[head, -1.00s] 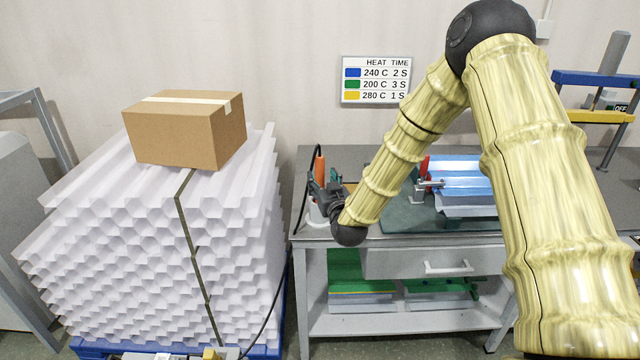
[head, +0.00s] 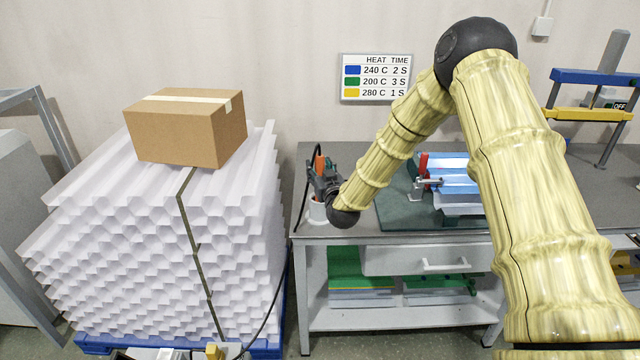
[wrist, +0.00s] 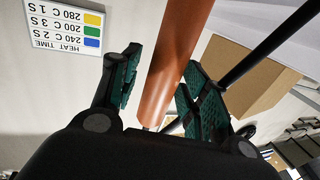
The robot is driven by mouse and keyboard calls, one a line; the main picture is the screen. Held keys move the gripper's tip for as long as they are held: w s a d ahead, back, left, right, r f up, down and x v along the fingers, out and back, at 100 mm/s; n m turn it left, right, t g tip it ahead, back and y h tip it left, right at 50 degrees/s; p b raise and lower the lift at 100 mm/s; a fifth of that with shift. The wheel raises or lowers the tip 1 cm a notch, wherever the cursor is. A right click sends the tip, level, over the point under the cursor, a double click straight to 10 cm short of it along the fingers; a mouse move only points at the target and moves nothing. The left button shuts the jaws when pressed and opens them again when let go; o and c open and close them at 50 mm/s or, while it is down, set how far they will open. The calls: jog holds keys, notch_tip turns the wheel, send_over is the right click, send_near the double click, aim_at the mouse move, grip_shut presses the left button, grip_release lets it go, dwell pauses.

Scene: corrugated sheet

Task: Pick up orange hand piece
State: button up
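The orange hand piece (head: 320,163) stands upright near the left end of the grey workbench, at a white holder (head: 317,212). My gripper (head: 323,178) is at it and partly hides it in the head view. In the wrist view the orange hand piece (wrist: 175,62) runs as a long orange-brown cylinder between the two green-padded fingers of my gripper (wrist: 162,60). The fingers are apart, with a visible gap between the left finger and the cylinder. I cannot tell whether the right finger touches it. Its lower end is partly hidden.
A dark cable (head: 303,185) rises beside the hand piece. Right of my wrist are a green mat (head: 395,213) and a clamp fixture with blue sheet (head: 452,170). Left of the bench stands a white corrugated stack (head: 110,235) with a cardboard box (head: 180,140) on top.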

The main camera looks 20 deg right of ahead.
aim_at(320, 155)
jog(key=c, duration=0.7)
jog(key=shift+r, duration=0.1)
notch_tip(320, 155, up, 9)
jog(key=shift+r+b, duration=0.1)
jog(key=shift+b, duration=1)
jog(key=shift+r+p, duration=0.35)
jog(key=shift+r, duration=1.05)
jog(key=shift+f, duration=0.1)
